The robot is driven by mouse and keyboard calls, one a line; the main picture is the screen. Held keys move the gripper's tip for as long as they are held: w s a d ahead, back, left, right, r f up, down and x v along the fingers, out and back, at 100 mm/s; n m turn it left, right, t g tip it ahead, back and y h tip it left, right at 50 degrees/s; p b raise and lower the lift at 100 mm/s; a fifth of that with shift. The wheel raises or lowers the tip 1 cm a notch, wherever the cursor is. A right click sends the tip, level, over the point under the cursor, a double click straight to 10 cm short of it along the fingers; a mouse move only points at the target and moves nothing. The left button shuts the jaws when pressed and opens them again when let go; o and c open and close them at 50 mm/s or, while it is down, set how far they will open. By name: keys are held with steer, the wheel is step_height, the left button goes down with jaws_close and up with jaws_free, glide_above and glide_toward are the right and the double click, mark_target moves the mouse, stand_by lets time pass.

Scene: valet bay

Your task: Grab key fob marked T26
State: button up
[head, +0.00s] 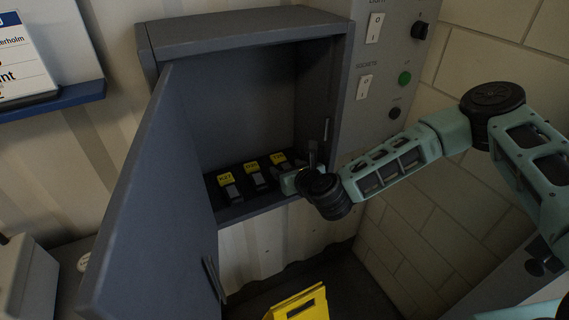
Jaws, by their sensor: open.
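Several key fobs with yellow tags sit in a row on the floor of an open grey cabinet (248,213). The left fob (229,187), the middle fob (256,176) and the right fob (280,164) show most clearly. Their tag lettering is too small to read surely, so I cannot tell for certain which is T26. My gripper (300,172) is open at the cabinet's right front, just right of the right fob. Its wrist hides part of the cabinet floor there. I cannot tell whether a finger touches a fob.
The cabinet door (155,210) stands open toward the front left. A panel with switches (375,28) and a green button (404,78) is at the right. A yellow object (300,305) lies below the cabinet. A blue shelf (55,101) with a sign is at the left.

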steer(key=shift+c, duration=0.3)
steer(key=c, duration=1)
steer(key=shift+s+d+r+b, duration=0.15)
steer(key=shift+r+b, duration=0.3)
steer(key=shift+b, duration=0.3)
steer(key=r, duration=0.2)
steer(key=r+b, duration=0.1)
steer(key=r, duration=0.1)
steer(key=r+b, duration=0.1)
steer(key=r, duration=0.1)
steer(key=shift+s, duration=0.25)
steer(key=s+d, duration=0.1)
steer(key=s, duration=0.2)
steer(key=s+d+p, duration=0.1)
steer(key=s+d, duration=0.1)
steer(key=s, duration=0.1)
steer(key=s+d+r, duration=0.1)
steer(key=s, duration=0.2)
steer(key=shift+s+d, duration=0.3)
steer(key=shift+s, duration=0.1)
